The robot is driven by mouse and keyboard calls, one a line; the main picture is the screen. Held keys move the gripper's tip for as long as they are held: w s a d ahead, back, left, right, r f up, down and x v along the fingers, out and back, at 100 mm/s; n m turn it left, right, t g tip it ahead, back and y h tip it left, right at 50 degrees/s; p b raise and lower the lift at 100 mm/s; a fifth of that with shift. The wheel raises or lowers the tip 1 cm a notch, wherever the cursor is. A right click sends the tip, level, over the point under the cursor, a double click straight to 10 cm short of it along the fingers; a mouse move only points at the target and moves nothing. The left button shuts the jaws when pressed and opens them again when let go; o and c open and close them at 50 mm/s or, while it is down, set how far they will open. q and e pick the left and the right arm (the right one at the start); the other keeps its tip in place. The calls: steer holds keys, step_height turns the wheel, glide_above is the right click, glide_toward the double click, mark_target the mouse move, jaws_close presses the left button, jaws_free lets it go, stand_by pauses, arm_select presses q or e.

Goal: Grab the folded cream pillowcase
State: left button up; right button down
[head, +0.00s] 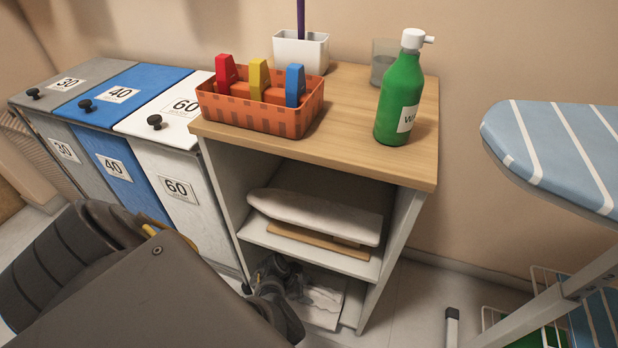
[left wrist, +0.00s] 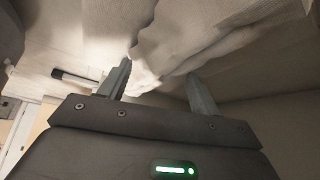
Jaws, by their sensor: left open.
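A folded whitish-cream cloth (head: 323,302), which looks like the pillowcase, lies on the bottom shelf of the wooden-topped unit, partly hidden by my left gripper (head: 278,275). My left gripper reaches into the front of that bottom compartment, at the cloth's left. In the left wrist view the gripper (left wrist: 161,70) is open, with its two fingers apart. Wrinkled cream fabric (left wrist: 215,42) fills the area just beyond the fingertips. I cannot tell whether the fingers touch it. My right gripper is not in view.
A small padded ironing board (head: 315,215) lies on the middle shelf (head: 300,250), close above. The wooden top (head: 345,140) holds an orange basket (head: 260,118) and a green bottle (head: 400,95). Laundry bins (head: 172,150) stand left; a striped ironing board (head: 560,150) stands right.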

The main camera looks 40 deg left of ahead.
arm_select(q)
steer(key=shift+c, duration=0.4)
jaws_close()
